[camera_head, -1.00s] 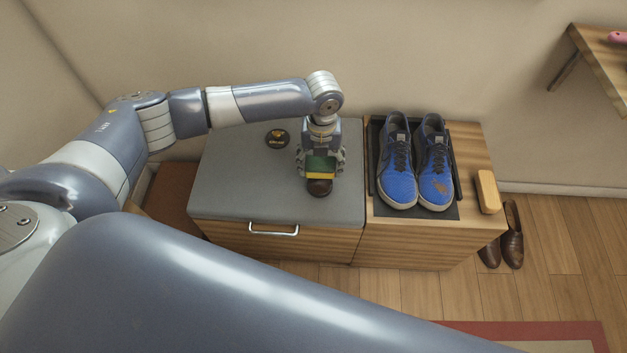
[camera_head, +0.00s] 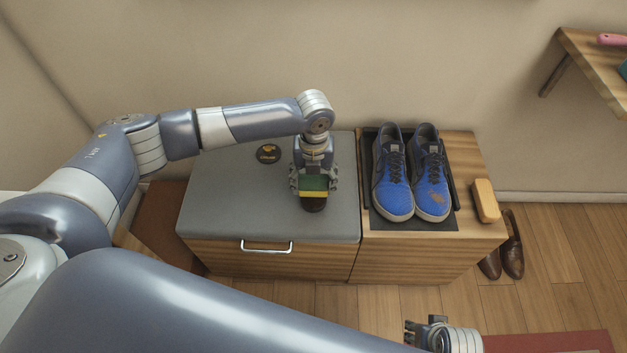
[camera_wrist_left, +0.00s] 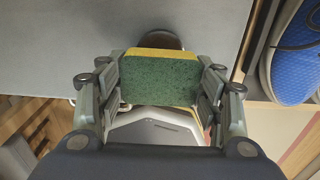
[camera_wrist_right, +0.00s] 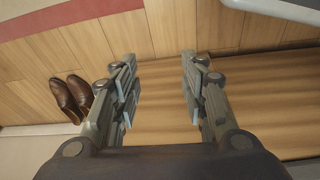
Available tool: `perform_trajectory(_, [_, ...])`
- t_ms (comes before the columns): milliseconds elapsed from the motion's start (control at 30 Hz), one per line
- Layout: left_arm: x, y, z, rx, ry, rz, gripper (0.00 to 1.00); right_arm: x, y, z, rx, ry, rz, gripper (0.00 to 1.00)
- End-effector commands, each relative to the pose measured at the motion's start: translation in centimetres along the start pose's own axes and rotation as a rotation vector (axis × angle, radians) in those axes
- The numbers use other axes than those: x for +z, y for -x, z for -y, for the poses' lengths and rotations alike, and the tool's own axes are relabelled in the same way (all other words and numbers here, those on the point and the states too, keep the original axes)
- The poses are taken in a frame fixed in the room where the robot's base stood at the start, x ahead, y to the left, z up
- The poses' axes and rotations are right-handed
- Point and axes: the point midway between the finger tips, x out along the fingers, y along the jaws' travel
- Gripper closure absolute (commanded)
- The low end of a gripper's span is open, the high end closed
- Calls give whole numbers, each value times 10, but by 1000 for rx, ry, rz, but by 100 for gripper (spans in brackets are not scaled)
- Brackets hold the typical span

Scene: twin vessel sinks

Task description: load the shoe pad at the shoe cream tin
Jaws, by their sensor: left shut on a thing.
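My left gripper (camera_head: 313,182) is shut on the shoe pad (camera_head: 313,187), a green block with a yellow layer, above the grey bench top. The pad also shows between the fingers in the left wrist view (camera_wrist_left: 160,82). A dark brown round thing (camera_head: 313,205), which looks like the open shoe cream tin, is just below the pad's yellow edge. It is partly hidden by the pad in the left wrist view (camera_wrist_left: 160,40); I cannot tell if they touch. A black disc with gold marking (camera_head: 268,153) lies behind on the bench. My right gripper (camera_wrist_right: 160,88) is open and empty.
Blue shoes (camera_head: 430,185) stand on a black mat on the wooden cabinet top, right of the bench; one has a brown stain. A tan block (camera_head: 485,200) lies at the cabinet's right edge. Brown shoes (camera_head: 512,250) stand on the floor. A wooden shelf (camera_head: 590,65) is upper right.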

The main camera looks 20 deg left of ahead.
Motion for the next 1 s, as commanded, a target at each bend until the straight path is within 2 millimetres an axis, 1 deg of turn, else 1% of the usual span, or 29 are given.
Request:
perform_trajectory(100, [0,-5,0,0,0,0,58,-6,12,-1,2,-1,-11,60])
perform_trajectory(500, [0,-17,0,0,0,0,58,-20,59,-3,6,-5,-36,60])
perform_trajectory(1000, [0,-33,0,0,0,0,58,-22,115,-5,11,-9,-65,60])
